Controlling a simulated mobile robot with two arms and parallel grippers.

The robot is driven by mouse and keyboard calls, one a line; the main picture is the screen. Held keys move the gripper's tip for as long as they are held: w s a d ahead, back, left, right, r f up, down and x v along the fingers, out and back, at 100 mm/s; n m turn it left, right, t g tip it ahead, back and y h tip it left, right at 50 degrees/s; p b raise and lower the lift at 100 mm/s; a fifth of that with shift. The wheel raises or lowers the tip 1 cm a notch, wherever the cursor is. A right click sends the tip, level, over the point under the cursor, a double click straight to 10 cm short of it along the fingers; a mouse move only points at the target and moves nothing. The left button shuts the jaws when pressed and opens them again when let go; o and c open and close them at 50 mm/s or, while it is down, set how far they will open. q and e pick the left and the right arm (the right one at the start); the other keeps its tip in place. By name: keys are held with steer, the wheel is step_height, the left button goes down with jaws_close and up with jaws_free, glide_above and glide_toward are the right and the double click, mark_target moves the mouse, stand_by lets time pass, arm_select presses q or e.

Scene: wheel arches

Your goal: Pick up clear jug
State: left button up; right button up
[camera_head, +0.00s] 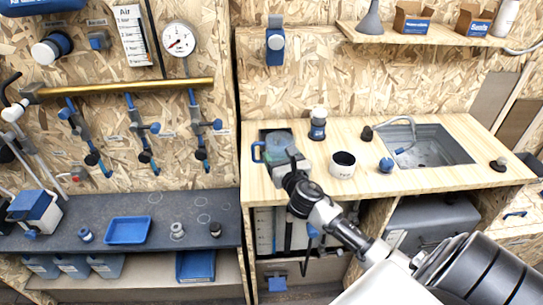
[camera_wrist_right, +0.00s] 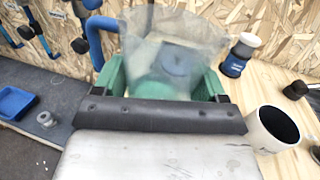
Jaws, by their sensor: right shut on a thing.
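The clear jug (camera_wrist_right: 165,40) is see-through with a blue handle (camera_wrist_right: 100,40), in the right wrist view. In the head view the jug (camera_head: 272,146) is at the left end of the wooden counter, its blue handle to the left. My right gripper (camera_head: 290,165) is at the jug's near side, partly hiding it. In the wrist view its green fingers (camera_wrist_right: 165,85) sit on both sides of the jug's lower part, shut on it. I cannot tell whether the jug's base touches the counter. My left gripper is not in view.
A white cup (camera_head: 342,165) with a dark inside stands right of the jug. A blue-and-white container (camera_head: 318,124) stands behind it. A blue round item (camera_head: 386,165) and a sink (camera_head: 425,150) are farther right. A dark shelf with a blue tray (camera_head: 128,230) is at left.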

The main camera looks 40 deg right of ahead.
steer(key=shift+s+d+r, duration=0.25)
steer(key=shift+s+r, duration=0.25)
steer(key=shift+s, duration=0.3)
steer(key=shift+s+d+r, duration=0.25)
steer(key=shift+s+r, duration=0.25)
steer(key=shift+s, duration=0.25)
steer(key=shift+s+d+r, duration=0.25)
steer(key=shift+s+r, duration=0.25)
steer(key=shift+s, duration=0.3)
